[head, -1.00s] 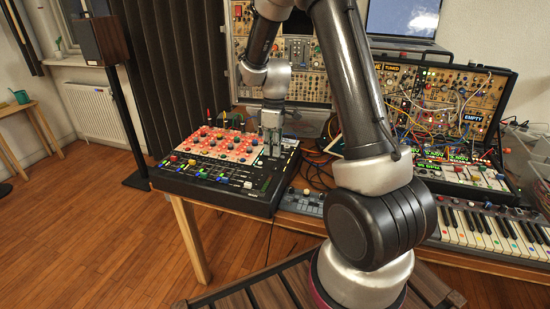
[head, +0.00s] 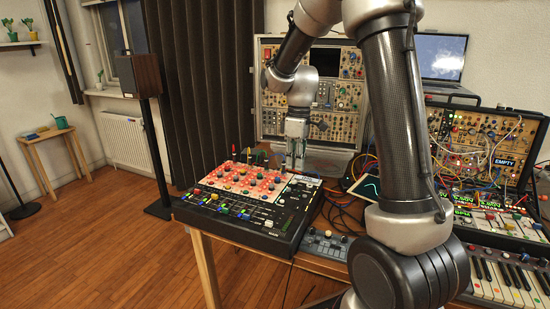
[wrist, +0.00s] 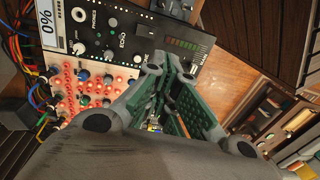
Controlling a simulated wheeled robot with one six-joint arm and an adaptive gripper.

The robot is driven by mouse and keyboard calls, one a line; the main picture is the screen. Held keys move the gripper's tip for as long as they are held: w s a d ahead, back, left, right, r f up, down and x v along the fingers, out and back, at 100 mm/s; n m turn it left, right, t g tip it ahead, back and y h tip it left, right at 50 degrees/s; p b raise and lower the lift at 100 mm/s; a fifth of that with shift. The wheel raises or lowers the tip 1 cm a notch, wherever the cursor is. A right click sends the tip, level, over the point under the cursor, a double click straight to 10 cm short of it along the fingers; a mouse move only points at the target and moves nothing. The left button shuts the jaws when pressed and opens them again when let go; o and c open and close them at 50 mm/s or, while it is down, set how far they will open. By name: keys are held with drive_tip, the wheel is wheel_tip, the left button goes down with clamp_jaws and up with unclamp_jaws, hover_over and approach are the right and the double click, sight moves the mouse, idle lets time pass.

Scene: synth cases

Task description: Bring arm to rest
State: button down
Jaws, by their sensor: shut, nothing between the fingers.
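My gripper (head: 293,166) hangs fingers-down over the rear right part of the black mixer (head: 272,226) in the head view. Its fingers are shut and empty, and they appear a little above the mixer's surface. In the wrist view the two fingers with green pads run away from the camera. The mixer also shows there at the upper left (wrist: 178,40). My arm is bent, with its elbow out of the top of the head view.
A red panel with coloured knobs (head: 246,183) covers the mixer's left part. Upright cables stand behind it. A modular synth case (head: 270,100) rises behind the gripper. A patched synth case (head: 520,135), a laptop (head: 442,58) and a keyboard (head: 510,283) are at right. Open floor lies left.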

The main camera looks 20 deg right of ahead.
drive_tip(key=s+r+m+t, duration=0.1)
drive_tip(key=s+r+m, duration=0.2)
drive_tip(key=s, duration=0.5)
drive_tip(key=s+d+r+m+t, duration=0.1)
drive_tip(key=s+r+m+t, duration=0.1)
drive_tip(key=s+r, duration=0.3)
drive_tip(key=s+d+r+m+t+h, duration=0.1)
drive_tip(key=s+r+m, duration=0.3)
drive_tip(key=s, duration=0.8)
drive_tip(key=shift+d+t, duration=0.25)
drive_tip(key=shift+t, duration=0.45)
drive_tip(key=shift+s, duration=0.15)
